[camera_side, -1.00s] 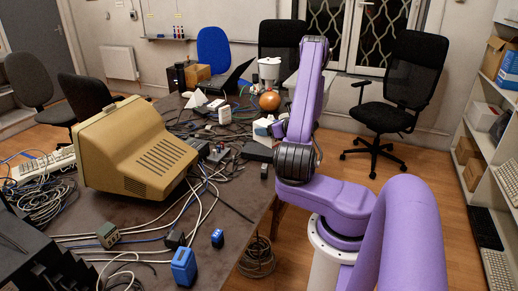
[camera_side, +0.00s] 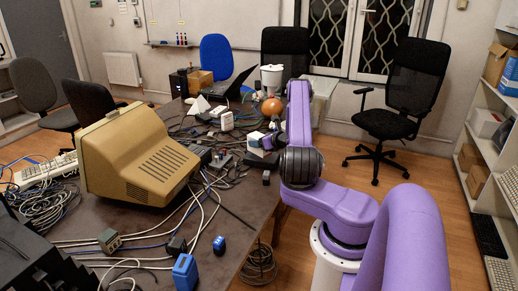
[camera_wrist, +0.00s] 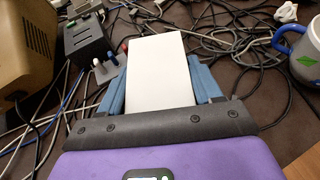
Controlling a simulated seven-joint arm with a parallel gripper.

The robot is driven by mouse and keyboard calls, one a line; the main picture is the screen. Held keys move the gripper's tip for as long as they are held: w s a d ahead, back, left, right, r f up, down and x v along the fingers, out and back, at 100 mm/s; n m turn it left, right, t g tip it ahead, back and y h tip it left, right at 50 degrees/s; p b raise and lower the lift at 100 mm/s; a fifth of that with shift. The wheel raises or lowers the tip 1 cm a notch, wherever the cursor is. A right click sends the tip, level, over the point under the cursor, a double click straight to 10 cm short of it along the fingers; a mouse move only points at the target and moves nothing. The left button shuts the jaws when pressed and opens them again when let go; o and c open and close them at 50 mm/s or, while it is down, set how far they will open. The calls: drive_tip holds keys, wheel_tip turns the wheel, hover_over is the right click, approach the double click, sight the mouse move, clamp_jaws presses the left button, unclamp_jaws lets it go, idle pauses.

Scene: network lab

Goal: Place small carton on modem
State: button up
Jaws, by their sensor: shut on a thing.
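The small carton, a plain white box, sits between the blue fingers of my gripper in the wrist view (camera_wrist: 160,70). My gripper (camera_wrist: 158,82) is shut on it. In the side view the carton (camera_side: 255,138) shows small and pale beside my gripper (camera_side: 265,141). A flat dark box, probably the modem (camera_side: 262,159), lies on the table just below the carton in the side view. I cannot tell whether they touch. In the wrist view the carton and my gripper hide what lies beneath them.
Many cables cover the table (camera_side: 140,215). A beige monitor (camera_side: 140,155) stands at the left. A dark box with plugs (camera_wrist: 88,40) is left of my gripper, and a mug with a green leaf (camera_wrist: 302,58) is at its right. An orange ball (camera_side: 271,107) lies behind.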

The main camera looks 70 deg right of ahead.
drive_tip(key=shift+w+d+f, duration=0.15)
drive_tip(key=shift+d+f, duration=0.05)
drive_tip(key=shift+f, duration=1.6)
drive_tip(key=shift+f, duration=0.1)
drive_tip(key=o, duration=1.2)
drive_tip(key=shift+c, duration=0.2)
